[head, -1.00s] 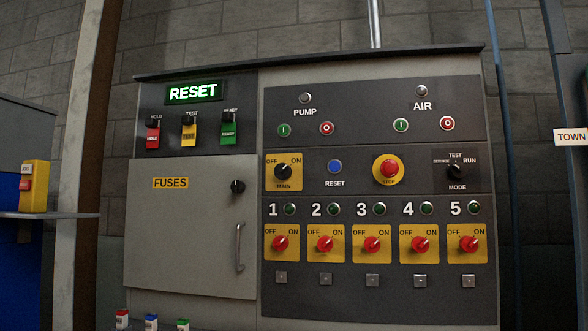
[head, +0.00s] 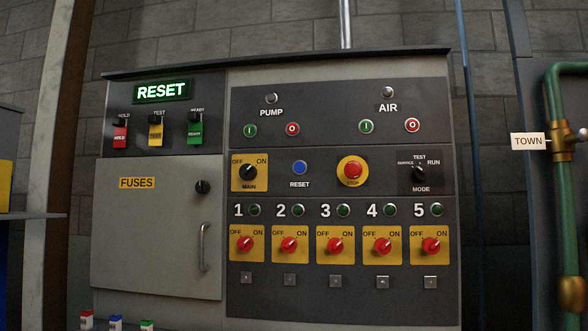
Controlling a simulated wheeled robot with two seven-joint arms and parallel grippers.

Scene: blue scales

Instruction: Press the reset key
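The round blue button labelled RESET (head: 300,168) is on the dark control panel of the cabinet, between the MAIN switch (head: 249,172) and the red STOP button (head: 352,170) on its yellow disc. A lit display (head: 161,91) at the upper left of the cabinet reads RESET in bright letters on green. Neither of my grippers shows in the head view, so nothing of mine touches the button.
Red, yellow and green tags (head: 155,134) hang below the display. The FUSES door (head: 150,240) is shut. Several red numbered switches (head: 336,245) line the lower panel. A green pipe (head: 553,130) and a TOWN sign (head: 528,141) are at the right.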

